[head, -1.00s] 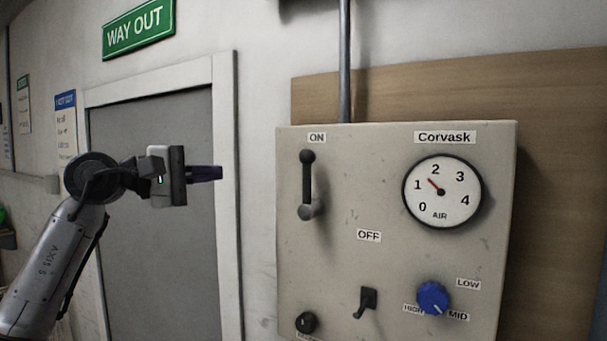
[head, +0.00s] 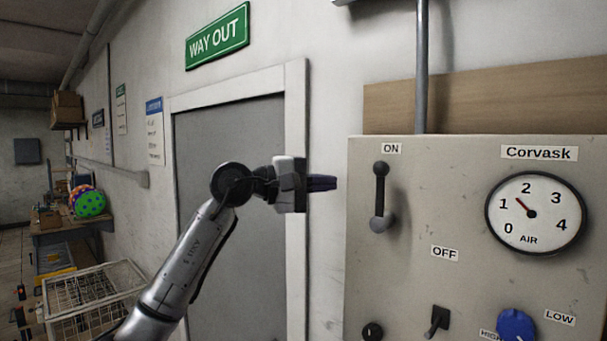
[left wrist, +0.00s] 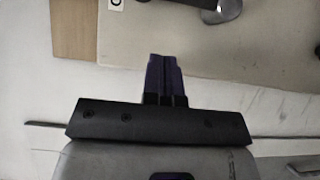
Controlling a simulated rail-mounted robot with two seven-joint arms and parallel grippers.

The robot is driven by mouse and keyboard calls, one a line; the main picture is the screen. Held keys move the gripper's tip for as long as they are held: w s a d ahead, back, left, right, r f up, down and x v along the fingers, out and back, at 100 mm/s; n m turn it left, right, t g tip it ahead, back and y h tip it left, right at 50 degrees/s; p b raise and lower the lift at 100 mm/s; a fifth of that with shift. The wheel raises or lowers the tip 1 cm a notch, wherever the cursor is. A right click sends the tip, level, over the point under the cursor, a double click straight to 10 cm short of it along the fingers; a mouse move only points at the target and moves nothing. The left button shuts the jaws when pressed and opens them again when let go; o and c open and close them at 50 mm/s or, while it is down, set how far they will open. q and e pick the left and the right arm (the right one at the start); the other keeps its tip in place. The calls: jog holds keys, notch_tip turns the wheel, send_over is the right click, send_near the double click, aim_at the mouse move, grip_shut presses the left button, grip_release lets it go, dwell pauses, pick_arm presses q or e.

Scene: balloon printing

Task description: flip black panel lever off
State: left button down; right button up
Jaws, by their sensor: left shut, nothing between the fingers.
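The black panel lever (head: 381,190) stands upright on the beige panel (head: 400,290), its knob at the top beside the ON label (head: 391,148). The OFF label (head: 445,254) is lower and to the right. My left gripper (head: 330,183) is shut and empty, to the left of the lever and apart from it, pointing right. In the left wrist view the shut fingers (left wrist: 164,75) point towards the panel, and part of the lever (left wrist: 221,12) shows at the top edge. My right gripper is not in view.
The panel also has a small toggle switch (head: 437,321), a blue knob (head: 516,325) and an air gauge (head: 535,213). A grey door (head: 230,150) is behind my left arm. A wire rack (head: 95,290) and a shelf with a colourful ball (head: 88,202) are at the left.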

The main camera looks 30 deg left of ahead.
aim_at(383, 196)
pick_arm(q)
jog(key=shift+w+d+p, duration=0.35)
jog(key=shift+d+p, duration=0.05)
jog(key=shift+d, duration=0.65)
jog(key=shift+w+d+p, duration=0.35)
jog(key=shift+d+p, duration=0.05)
jog(key=shift+d, duration=0.6)
jog(key=shift+w+d+p, duration=0.35)
jog(key=shift+d+p, duration=0.05)
jog(key=shift+d, duration=0.65)
jog(key=shift+a, duration=0.1)
